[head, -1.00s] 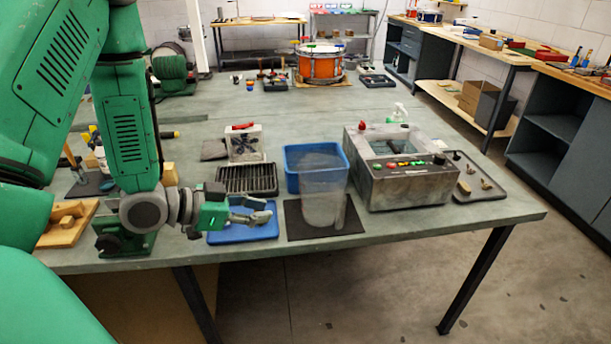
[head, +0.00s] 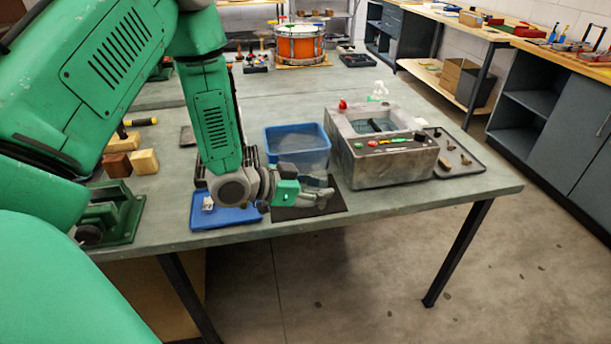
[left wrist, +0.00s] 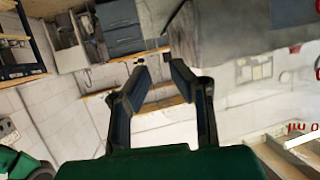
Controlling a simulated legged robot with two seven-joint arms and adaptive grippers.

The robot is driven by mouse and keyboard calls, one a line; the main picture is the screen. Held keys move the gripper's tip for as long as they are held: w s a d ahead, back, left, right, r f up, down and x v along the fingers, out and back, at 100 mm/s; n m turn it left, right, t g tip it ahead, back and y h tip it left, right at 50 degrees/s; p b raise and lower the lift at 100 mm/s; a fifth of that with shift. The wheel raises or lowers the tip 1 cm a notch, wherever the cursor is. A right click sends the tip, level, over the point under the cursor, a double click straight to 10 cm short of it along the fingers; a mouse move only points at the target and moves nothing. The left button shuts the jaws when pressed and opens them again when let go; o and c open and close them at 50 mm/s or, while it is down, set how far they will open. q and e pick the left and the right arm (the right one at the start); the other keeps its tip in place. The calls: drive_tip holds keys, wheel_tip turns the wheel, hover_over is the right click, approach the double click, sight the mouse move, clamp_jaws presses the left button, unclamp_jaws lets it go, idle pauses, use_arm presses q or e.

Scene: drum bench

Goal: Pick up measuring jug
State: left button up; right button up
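The measuring jug (head: 314,160) is a clear, hazy vessel standing on a dark mat (head: 300,213) near the bench's front edge, in front of a blue bin (head: 297,131). My left gripper (head: 328,192) is in front of the jug in the head view and hides much of its lower part. In the left wrist view the two dark fingers (left wrist: 159,68) stand apart with no clear object between them. My right gripper is not in view.
A grey machine with buttons (head: 383,160) stands close right of the jug. A dark tray (head: 460,166) lies beyond it. A blue tray (head: 228,217) is under my left forearm. Wooden blocks (head: 144,161) and a green vise-like tool (head: 110,213) are at the left.

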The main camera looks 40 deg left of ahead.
use_arm(q)
drive_tip(key=shift+w+d+f, duration=0.1)
drive_tip(key=shift+w+d, duration=0.05)
drive_tip(key=shift+w, duration=0.15)
drive_tip(key=shift+s, duration=0.1)
clamp_jaws()
drive_tip(key=shift+r, duration=0.2)
